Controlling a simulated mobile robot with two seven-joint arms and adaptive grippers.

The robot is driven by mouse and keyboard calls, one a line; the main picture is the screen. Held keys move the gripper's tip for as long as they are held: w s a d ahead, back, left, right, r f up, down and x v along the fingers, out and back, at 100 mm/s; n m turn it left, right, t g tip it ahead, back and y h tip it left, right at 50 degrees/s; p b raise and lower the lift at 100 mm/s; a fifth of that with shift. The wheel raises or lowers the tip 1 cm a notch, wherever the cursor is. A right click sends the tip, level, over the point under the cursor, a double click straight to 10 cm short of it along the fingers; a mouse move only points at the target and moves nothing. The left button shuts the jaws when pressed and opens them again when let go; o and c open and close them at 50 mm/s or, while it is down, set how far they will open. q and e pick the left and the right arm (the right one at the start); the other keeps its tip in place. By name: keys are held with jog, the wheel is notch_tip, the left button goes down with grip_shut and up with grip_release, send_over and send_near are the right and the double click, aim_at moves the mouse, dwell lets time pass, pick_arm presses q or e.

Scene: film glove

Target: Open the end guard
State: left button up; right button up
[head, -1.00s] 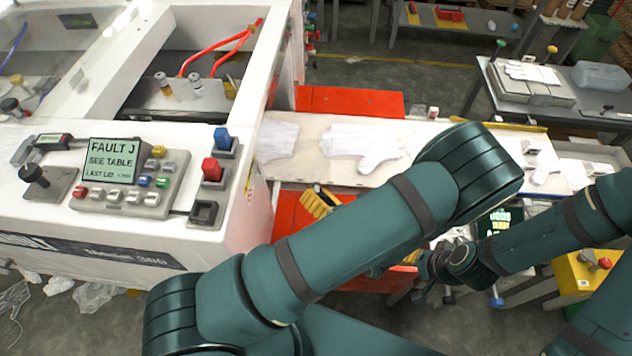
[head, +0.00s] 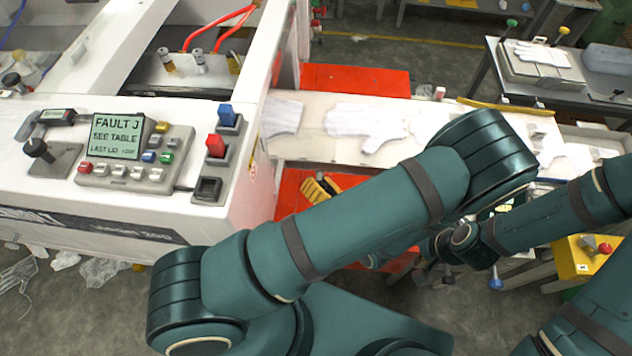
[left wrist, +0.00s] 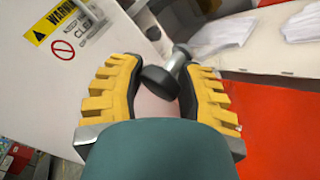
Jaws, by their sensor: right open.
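The end guard appears to be the pale panel (left wrist: 45,85) with a yellow warning label and a red prohibition sign, at the left of the left wrist view. A grey bar handle (left wrist: 176,60) with a dark round end lies between the yellow fingers of my left gripper (left wrist: 162,88). In the head view my left gripper (head: 322,188) shows beside the machine's right end, partly behind my forearm; the handle is hidden there. My right gripper (head: 428,268) is partly hidden beyond my left arm, open.
A control panel (head: 135,160) reading "FAULT J, SEE TABLE" sits on the machine at left. Pale gloves (head: 365,125) lie on a conveyor (head: 305,140) above red panels (head: 355,82). A yellow box (head: 572,262) stands at right. Plastic scraps lie on the floor.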

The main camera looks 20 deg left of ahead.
pick_arm(q)
jog(key=o, duration=0.4)
jog(key=shift+d, duration=0.35)
jog(key=shift+a, duration=0.2)
send_near(303, 145)
jog(key=x, duration=0.4)
jog(key=shift+w+a+r, duration=0.1)
jog(key=shift+a, duration=0.15)
